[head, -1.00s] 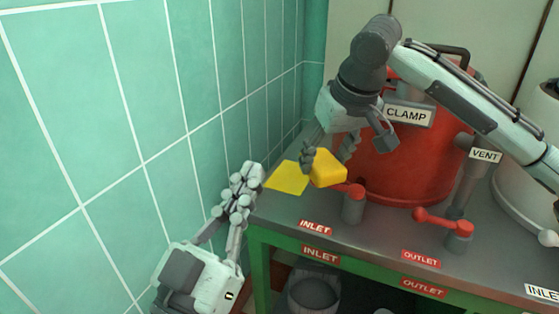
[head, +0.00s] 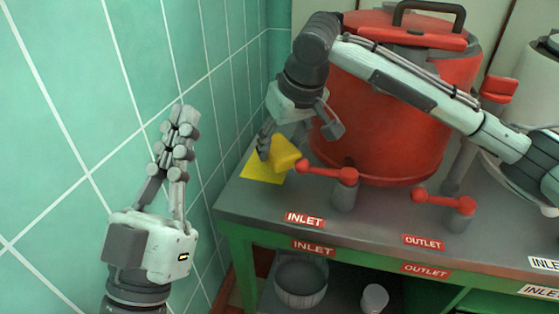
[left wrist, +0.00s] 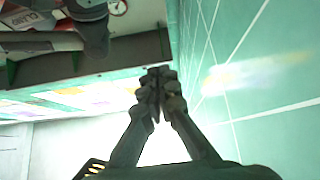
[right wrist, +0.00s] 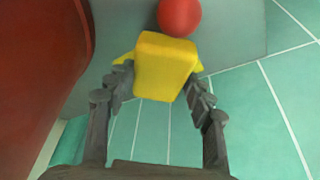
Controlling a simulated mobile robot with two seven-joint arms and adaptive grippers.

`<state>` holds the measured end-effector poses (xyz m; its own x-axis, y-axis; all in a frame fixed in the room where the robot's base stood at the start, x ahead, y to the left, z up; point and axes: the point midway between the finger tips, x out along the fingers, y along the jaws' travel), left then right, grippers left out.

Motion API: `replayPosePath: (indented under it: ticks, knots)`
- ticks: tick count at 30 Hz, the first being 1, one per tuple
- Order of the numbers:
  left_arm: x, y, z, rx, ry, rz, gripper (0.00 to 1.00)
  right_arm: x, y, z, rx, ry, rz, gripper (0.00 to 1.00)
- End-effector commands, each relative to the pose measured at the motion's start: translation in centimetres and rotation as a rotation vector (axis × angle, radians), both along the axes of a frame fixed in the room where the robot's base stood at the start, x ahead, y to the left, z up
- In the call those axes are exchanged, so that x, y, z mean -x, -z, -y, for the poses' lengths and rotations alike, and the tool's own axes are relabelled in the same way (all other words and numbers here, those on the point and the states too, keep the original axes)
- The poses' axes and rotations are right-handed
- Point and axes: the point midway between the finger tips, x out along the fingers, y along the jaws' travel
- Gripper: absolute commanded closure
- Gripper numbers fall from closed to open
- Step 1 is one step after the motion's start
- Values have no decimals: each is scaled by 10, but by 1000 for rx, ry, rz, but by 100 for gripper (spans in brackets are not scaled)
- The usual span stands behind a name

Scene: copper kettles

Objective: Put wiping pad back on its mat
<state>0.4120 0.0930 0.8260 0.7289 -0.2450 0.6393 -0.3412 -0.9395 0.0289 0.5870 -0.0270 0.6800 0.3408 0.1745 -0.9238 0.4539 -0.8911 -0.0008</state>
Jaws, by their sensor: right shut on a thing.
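The wiping pad is a yellow block (head: 285,154) in the head view, and it fills the gap between the fingers in the right wrist view (right wrist: 165,65). My right gripper (head: 278,148) is shut on it. The yellow mat (head: 262,173) lies flat at the bench's left end, partly hidden by the pad. Slivers of the mat show beside the pad in the right wrist view (right wrist: 199,67). The pad is over or on the mat's far right part; I cannot tell whether it touches. My left gripper (head: 182,112) is shut and empty, left of the bench; its fingers meet in the left wrist view (left wrist: 157,76).
A red-handled inlet valve (head: 345,176) stands close to the pad's right. Its red knob (right wrist: 180,16) is near the pad. The big red kettle (head: 392,125) is behind, and an outlet valve (head: 459,204) is further right. The tiled wall (head: 100,100) bounds the left.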

Motion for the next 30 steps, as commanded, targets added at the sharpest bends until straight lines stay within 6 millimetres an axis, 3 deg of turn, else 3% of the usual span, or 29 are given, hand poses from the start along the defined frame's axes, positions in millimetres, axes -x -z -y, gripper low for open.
replayPosePath:
  ticks: [7,19,20,24,30]
  knots:
    - [12,-11,-7,39,-10,119,100,0,34,1,0,0,-1,71]
    - [12,-13,-7,37,-9,114,100,0,37,0,0,0,-1,71]
    - [11,-11,-7,35,-9,109,100,0,38,0,0,0,0,45]
    - [11,-11,-7,35,-9,109,100,0,38,0,0,0,0,28]
    - [11,-11,-7,35,-9,109,100,0,38,0,0,0,0,27]
